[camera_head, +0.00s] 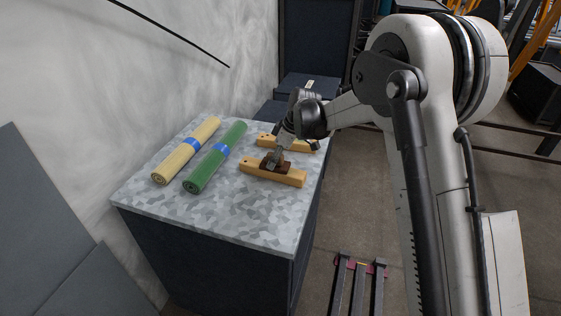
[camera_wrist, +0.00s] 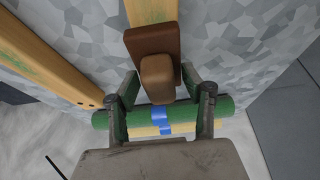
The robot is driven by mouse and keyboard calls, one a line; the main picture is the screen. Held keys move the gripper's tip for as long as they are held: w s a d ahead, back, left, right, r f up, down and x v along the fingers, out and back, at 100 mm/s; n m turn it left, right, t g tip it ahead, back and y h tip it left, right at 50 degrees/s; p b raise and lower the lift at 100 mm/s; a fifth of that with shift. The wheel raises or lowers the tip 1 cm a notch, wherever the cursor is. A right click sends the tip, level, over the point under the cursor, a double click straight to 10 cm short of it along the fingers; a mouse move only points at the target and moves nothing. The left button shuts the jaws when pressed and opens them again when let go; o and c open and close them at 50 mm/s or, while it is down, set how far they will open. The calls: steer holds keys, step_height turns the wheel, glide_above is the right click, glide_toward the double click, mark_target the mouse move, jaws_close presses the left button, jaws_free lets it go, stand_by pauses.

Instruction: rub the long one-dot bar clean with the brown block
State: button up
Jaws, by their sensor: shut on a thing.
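The brown block (camera_head: 266,166) rests on the top of the nearer wooden bar (camera_head: 290,178). In the wrist view the block (camera_wrist: 140,42) has a lighter raised grip, and the bar (camera_wrist: 150,10) runs out beyond it at the top. My gripper (camera_head: 277,156) is shut on the block's grip, with a finger on each side in the wrist view (camera_wrist: 160,82). A dark dot seems to show at the nearer bar's left end. The second wooden bar (camera_wrist: 45,58) lies apart, behind in the head view (camera_head: 297,146), with green smudges and what look like two dots near its end.
A yellow roll (camera_head: 184,153) and a green roll (camera_head: 213,160), each with a blue band, lie left of the bars on the grey patterned tabletop (camera_head: 235,217). The tabletop's front is clear. A pale wall (camera_head: 200,60) stands close behind the rolls.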

steer(key=shift+w+a+f, duration=0.15)
steer(key=shift+w+a, duration=0.1)
steer(key=shift+a, duration=0.55)
steer(key=shift+w+a+r+p, duration=0.1)
steer(key=shift+r+p, duration=0.1)
steer(key=shift+r, duration=0.6)
steer(key=shift+s+a+r+p, duration=0.1)
steer(key=shift+r+p, duration=0.15)
steer(key=shift+r, duration=0.5)
steer(key=shift+w+a+r+p, duration=0.1)
steer(key=shift+r+p, duration=0.1)
steer(key=shift+r, duration=0.6)
steer(key=shift+r+p, duration=0.6)
steer(key=shift+r, duration=1.15)
